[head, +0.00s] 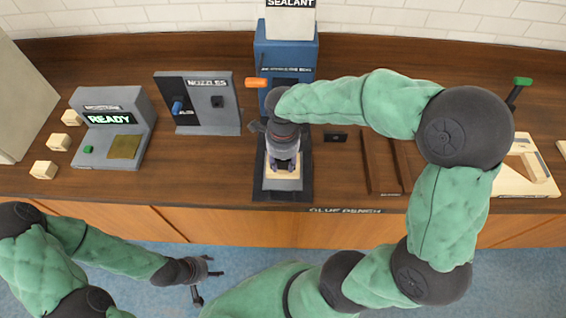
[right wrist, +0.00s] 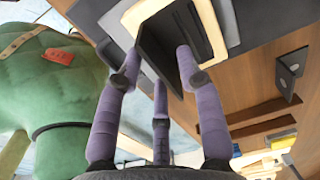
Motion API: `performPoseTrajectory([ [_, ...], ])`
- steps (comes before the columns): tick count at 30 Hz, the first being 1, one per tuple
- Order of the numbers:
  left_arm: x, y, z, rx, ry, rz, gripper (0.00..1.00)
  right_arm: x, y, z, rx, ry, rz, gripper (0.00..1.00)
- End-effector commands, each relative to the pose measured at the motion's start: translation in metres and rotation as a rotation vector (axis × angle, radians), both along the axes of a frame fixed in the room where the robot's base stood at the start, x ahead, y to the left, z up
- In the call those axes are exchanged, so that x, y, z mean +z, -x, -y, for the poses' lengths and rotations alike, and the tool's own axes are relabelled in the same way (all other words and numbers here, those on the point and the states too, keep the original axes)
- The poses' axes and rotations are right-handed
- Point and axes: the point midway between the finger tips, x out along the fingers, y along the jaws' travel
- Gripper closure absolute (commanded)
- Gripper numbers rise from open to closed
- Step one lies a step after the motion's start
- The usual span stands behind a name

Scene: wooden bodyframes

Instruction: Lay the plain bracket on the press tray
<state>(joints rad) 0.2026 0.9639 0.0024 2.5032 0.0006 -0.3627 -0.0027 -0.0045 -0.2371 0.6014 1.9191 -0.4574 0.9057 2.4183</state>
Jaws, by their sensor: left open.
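The plain bracket (right wrist: 157,50) is a dark angled plate, seen between my right gripper's fingertips in the right wrist view. My right gripper (head: 283,166) is over the press tray (head: 283,185) in the head view, pointing down. Its purple fingers (right wrist: 158,68) are at the bracket's sides and look shut on it. My left gripper (head: 204,279) is open and empty, low in front of the bench.
Another dark bracket (head: 336,136) lies right of the press. The blue sealant machine (head: 270,65) stands behind, the nozzles panel (head: 207,102) and the READY station (head: 113,125) to the left. A brown rack (head: 381,165) and a wooden frame (head: 520,172) are right.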

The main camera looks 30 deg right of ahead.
Motion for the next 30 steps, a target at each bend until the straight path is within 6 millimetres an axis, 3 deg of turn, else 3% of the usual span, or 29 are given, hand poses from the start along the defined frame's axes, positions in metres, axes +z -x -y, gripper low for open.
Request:
performPoseTrajectory([
  [15,0.000,0.000,0.000,0.000,0.000,0.000,0.44,0.093,0.000,-0.001,0.001,-0.001,0.004,0.63],
  [21,0.000,0.000,0.000,0.000,0.000,0.000,0.44,0.107,0.000,-0.001,0.001,0.000,0.002,0.63],
  [30,0.000,0.000,0.000,0.000,0.000,0.000,0.44,0.109,0.001,0.000,0.001,0.000,0.001,0.63],
])
